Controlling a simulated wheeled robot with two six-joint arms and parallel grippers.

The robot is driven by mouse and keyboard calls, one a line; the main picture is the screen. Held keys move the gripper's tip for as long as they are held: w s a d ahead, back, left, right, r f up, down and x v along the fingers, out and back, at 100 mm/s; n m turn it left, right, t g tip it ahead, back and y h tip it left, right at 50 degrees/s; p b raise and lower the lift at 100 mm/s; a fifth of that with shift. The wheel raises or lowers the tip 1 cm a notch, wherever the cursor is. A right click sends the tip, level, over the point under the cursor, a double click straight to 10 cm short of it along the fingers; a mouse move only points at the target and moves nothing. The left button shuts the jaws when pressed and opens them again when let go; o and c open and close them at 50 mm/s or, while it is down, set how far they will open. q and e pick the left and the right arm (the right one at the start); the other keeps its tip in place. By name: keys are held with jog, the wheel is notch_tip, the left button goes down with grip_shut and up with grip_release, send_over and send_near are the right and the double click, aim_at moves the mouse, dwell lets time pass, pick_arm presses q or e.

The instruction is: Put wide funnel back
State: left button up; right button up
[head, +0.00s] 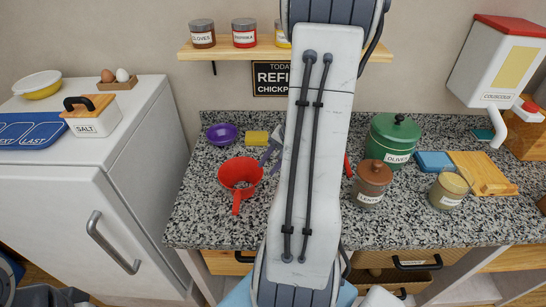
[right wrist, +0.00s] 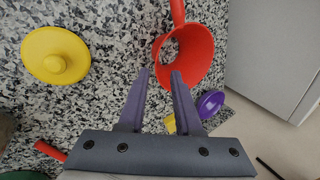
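A red funnel (head: 240,172) with a wide mouth lies on the speckled counter, its narrow part pointing to the front. It also shows in the right wrist view (right wrist: 204,60), at top centre. My right gripper (head: 268,157) is just right of the funnel in the head view. In the right wrist view its two purple-grey fingers (right wrist: 161,73) are apart with nothing between them. The right fingertip overlaps the funnel's rim in that picture; I cannot tell whether they touch. My left gripper is not in view.
A purple bowl-like piece (head: 222,133) and a yellow block (head: 257,138) lie behind the funnel. A round yellow knobbed piece (right wrist: 55,55) lies apart. A green canister (head: 392,140), brown-lidded jar (head: 371,183) and wooden board (head: 482,174) stand right. A shelf (head: 225,52) hangs above.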

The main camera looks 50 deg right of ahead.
jog(key=w+a+r+n+g+y, duration=0.1)
jog(key=a+r+n+g, duration=0.2)
jog(key=a, duration=0.7)
jog(key=w+a+r+n, duration=0.1)
jog(key=a+r+n, duration=0.1)
jog(key=a+n, duration=0.6)
jog(key=s+a+r+n+g+h, duration=0.1)
jog(key=s+a+n, duration=0.4)
jog(key=s+a, duration=0.2)
jog(key=s+a+r+n+h, duration=0.1)
jog(key=s+a+n, duration=0.4)
jog(key=a, duration=0.7)
jog(key=shift+s+r+n+g, duration=0.3)
jog(key=shift+s+r+g, duration=0.1)
jog(key=shift+s, duration=0.45)
